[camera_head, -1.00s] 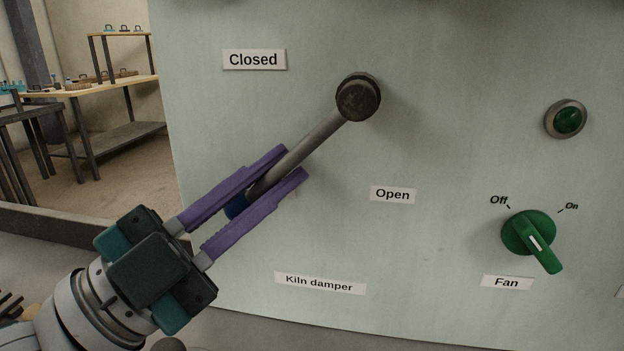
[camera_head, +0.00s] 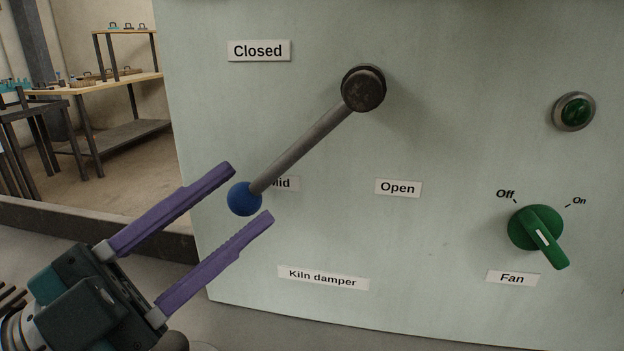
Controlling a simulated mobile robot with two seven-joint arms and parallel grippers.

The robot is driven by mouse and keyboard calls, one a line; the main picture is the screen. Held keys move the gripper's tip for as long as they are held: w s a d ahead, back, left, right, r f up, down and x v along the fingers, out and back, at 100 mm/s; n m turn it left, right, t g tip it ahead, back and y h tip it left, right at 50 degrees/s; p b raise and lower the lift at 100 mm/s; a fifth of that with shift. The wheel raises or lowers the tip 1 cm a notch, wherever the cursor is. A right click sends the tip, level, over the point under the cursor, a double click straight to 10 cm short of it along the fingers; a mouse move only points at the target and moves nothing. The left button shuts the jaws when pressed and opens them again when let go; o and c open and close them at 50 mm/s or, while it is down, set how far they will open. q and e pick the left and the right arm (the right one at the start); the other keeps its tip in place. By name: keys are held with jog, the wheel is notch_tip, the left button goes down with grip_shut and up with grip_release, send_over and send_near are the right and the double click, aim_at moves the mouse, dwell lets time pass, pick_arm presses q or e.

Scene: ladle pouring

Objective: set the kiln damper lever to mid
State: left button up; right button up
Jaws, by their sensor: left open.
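The kiln damper lever (camera_head: 305,147) is a grey rod on a dark round pivot (camera_head: 363,90), with a blue ball knob (camera_head: 244,198) at its end. It slants down and left from the pivot. Its knob end lies over the "Mid" label (camera_head: 285,184), hiding part of it. "Closed" (camera_head: 259,51) is above left and "Open" (camera_head: 398,187) is to the right. My left gripper (camera_head: 249,193) is open, its purple fingers spread either side of the knob, with gaps on both sides. My right gripper is not in view.
The pale green panel also bears a green fan knob (camera_head: 536,228) and a green lamp (camera_head: 574,112) at the right. A wooden-topped bench (camera_head: 110,83) stands far back at left. The panel between lever and fan knob is mostly clear.

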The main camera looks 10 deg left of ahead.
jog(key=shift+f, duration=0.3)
pick_arm(q)
jog(key=v, duration=0.5)
